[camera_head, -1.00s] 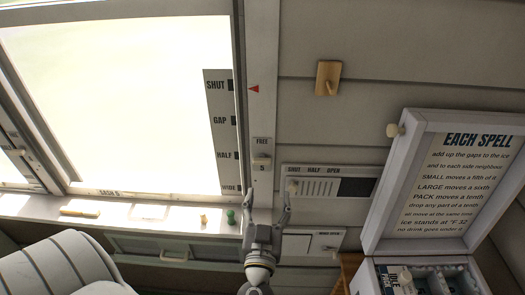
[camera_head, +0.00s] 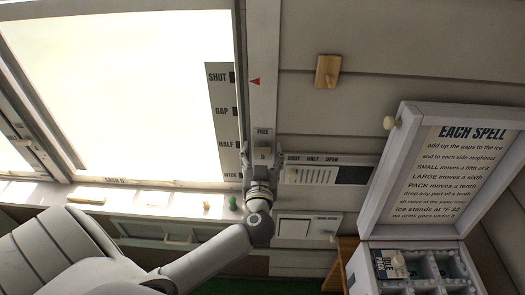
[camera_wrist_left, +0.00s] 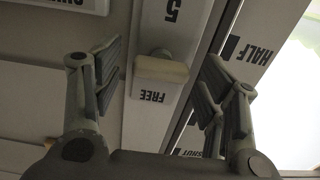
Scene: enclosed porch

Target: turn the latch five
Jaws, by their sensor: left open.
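The latch five is a small cream knob (camera_wrist_left: 162,69) on a pale plate marked "5" and "FREE" (camera_wrist_left: 152,97), fixed to the window post. In the head view the plate's FREE label (camera_head: 263,131) shows just above my left gripper (camera_head: 262,150). That gripper is open, its two fingers either side of the knob. In the left wrist view the gripper (camera_wrist_left: 162,65) has clear gaps between both fingers and the knob, so I see no contact. My right gripper is not in view.
A slider panel marked SHUT, HALF, OPEN (camera_head: 352,174) lies just right of the gripper. The window's scale strip (camera_head: 222,115) is on the left. Small pegs, including a green one (camera_head: 233,203), stand on the sill. An open lidded box (camera_head: 382,215) is at right.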

